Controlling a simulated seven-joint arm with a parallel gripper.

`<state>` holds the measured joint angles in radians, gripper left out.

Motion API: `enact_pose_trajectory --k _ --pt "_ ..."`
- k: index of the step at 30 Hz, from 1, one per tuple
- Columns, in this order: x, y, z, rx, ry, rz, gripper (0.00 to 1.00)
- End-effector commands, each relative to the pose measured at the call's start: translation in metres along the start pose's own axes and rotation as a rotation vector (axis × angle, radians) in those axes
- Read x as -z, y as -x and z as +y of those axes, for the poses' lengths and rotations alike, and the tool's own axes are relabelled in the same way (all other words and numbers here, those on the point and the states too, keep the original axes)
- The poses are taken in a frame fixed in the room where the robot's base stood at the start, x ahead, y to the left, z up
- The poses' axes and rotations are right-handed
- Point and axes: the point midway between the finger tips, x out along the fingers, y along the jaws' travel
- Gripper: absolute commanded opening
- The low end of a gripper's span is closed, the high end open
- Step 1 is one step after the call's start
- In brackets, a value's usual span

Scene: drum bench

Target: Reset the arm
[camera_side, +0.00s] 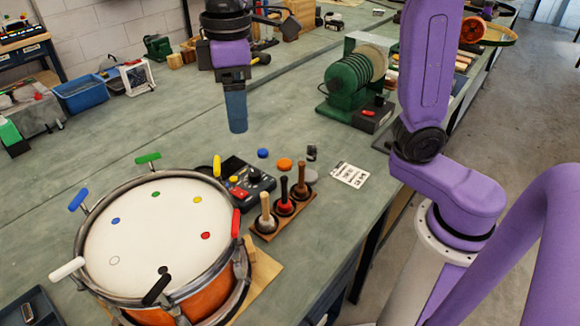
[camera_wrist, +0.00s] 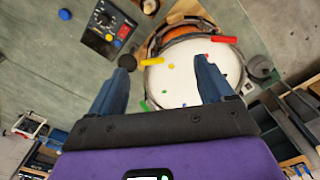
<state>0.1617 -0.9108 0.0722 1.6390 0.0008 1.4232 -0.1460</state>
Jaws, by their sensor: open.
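My purple arm reaches over the bench, and my gripper (camera_side: 236,112) hangs above it, behind and to the right of the drum (camera_side: 165,230). In the wrist view my gripper (camera_wrist: 160,85) shows two blue fingers spread wide apart. Nothing is seen held between the fingers, and they are clear of the bench top. The drum has a white head with small coloured dots and several coloured handles around its rim. It also shows in the wrist view (camera_wrist: 185,90), beyond and between the fingers.
A wooden rack (camera_side: 283,212) with three upright mallets stands right of the drum. A green machine (camera_side: 352,82) stands farther back.

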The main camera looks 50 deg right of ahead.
Motion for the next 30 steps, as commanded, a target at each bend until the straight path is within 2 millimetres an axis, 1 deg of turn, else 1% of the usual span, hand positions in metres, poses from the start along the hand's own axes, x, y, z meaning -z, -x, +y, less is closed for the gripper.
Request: enact_pose_trajectory --k 1,5,11,21,25,27,30 --pt "-0.013 -0.007 -0.004 0.000 0.012 0.000 0.81" --pt "-0.044 -0.025 -0.016 0.000 0.043 0.003 0.81" --pt "-0.097 -0.054 -0.034 0.001 0.090 0.009 0.81" --pt "-0.195 -0.104 -0.059 0.004 0.167 0.018 0.81" --pt "-0.222 -0.117 -0.065 0.005 0.189 0.021 0.81" --pt "-0.231 -0.122 -0.067 0.005 0.196 0.022 0.81" --pt "-0.237 -0.125 -0.068 0.005 0.201 0.023 0.81"
